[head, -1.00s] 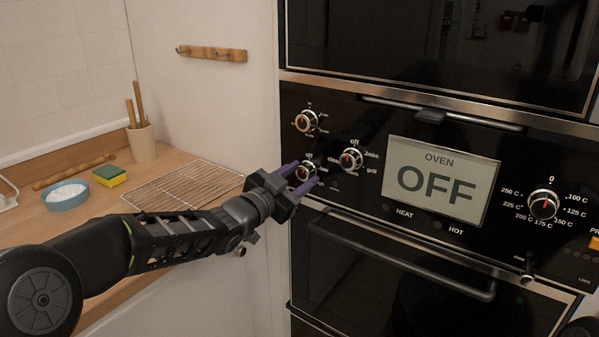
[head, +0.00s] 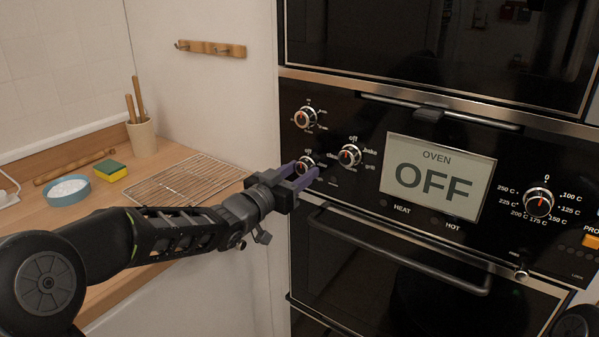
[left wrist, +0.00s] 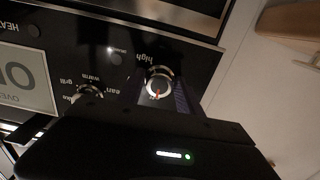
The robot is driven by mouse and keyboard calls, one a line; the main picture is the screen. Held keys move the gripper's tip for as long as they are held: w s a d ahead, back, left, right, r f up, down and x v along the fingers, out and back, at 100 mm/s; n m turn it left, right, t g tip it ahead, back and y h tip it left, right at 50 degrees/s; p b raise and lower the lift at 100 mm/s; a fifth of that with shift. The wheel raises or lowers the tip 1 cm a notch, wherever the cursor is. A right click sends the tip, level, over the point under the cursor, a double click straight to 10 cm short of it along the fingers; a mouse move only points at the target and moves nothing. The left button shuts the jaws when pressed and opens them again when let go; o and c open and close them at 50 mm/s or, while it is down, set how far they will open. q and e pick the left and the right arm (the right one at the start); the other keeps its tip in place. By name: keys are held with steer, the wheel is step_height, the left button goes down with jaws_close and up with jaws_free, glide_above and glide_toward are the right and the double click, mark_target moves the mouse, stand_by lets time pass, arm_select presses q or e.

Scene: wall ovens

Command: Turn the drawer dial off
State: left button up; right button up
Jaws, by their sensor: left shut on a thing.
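The drawer dial (head: 305,164) is the lowest of the small dials on the left of the black oven panel, with "off" printed above it. In the left wrist view the dial (left wrist: 159,83) appears upside down with "high" near it, and its red mark shows at the picture's lower side. My left gripper (head: 299,176) is shut on this dial, its purple fingers at either side of it. The fingers and gripper body hide part of the dial and its labels. My right gripper is not in view.
Another dial (head: 349,155) sits close to the right, and one (head: 305,118) sits above. The oven display (head: 440,178) reads OFF. A door handle (head: 400,250) projects below the panel. A counter with a wire rack (head: 185,182) lies to the left.

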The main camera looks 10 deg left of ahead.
arm_select(q)
steer(key=o, duration=1.3)
steer(key=shift+o, duration=0.2)
steer(key=shift+s, duration=0.1)
steer(key=v, duration=0.7)
steer(key=shift+s, duration=0.3)
steer(key=shift+a+f, duration=0.1)
